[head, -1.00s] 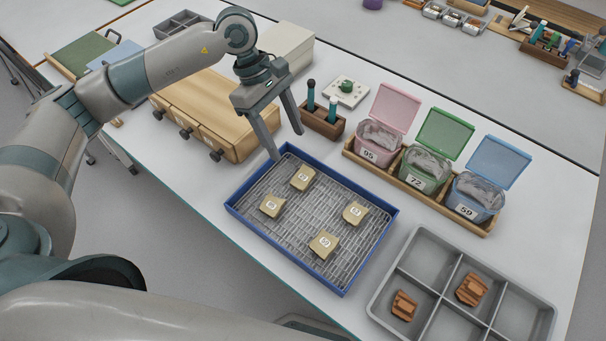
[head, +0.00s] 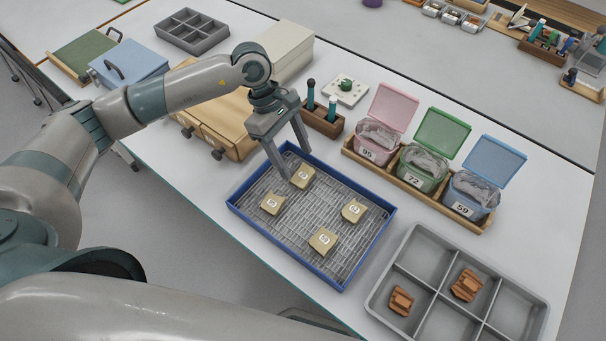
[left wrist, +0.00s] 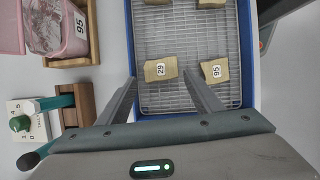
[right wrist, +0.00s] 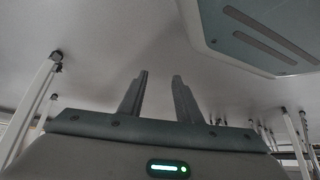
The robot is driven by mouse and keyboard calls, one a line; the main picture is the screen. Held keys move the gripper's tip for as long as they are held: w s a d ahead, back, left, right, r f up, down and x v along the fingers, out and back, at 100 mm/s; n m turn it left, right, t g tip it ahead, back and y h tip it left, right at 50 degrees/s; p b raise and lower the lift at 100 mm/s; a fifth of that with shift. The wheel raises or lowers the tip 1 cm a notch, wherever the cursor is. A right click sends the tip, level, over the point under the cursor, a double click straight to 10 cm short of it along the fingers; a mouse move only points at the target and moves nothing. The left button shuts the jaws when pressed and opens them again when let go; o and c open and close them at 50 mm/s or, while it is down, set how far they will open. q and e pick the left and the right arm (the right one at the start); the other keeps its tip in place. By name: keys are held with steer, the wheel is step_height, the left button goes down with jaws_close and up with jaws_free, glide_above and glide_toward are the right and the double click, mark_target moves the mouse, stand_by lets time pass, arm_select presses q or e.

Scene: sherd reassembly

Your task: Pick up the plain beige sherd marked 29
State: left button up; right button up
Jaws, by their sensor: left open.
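The plain beige sherd marked 29 (left wrist: 160,70) lies in the blue-rimmed tray, label up. In the head view it is the sherd (head: 303,176) nearest my left gripper (head: 297,165). My left gripper is open and empty, above that end of the tray. In the left wrist view its fingers (left wrist: 160,78) stand on either side of sherd 29 in the picture, apart from it. A beige sherd marked 95 (left wrist: 214,70) lies beside it, just right of the right finger. My right gripper (right wrist: 160,76) has its fingers apart with nothing between them.
The blue tray (head: 243,220) holds two further beige sherds (head: 354,210) (head: 323,241). A pen holder (head: 322,121) and lidded bins 95, 72 and 59 (head: 420,165) stand behind it. A grey compartment tray (head: 385,285) with two brown sherds is at the right.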

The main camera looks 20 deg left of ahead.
mark_target(300, 173)
arm_select(q)
steer(key=p+x, duration=0.1)
steer(key=x, duration=0.2)
steer(key=shift+s+f+p, duration=0.1)
steer(key=shift+f+p, duration=0.2)
steer(key=shift+f, duration=0.45)
arm_select(e)
steer(key=s+d+f+g, duration=0.2)
steer(key=s+d, duration=0.1)
steer(key=s, duration=0.4)
steer(key=shift+f+h, duration=0.3)
steer(key=shift+f, duration=0.1)
arm_select(q)
steer(key=c, duration=0.8)
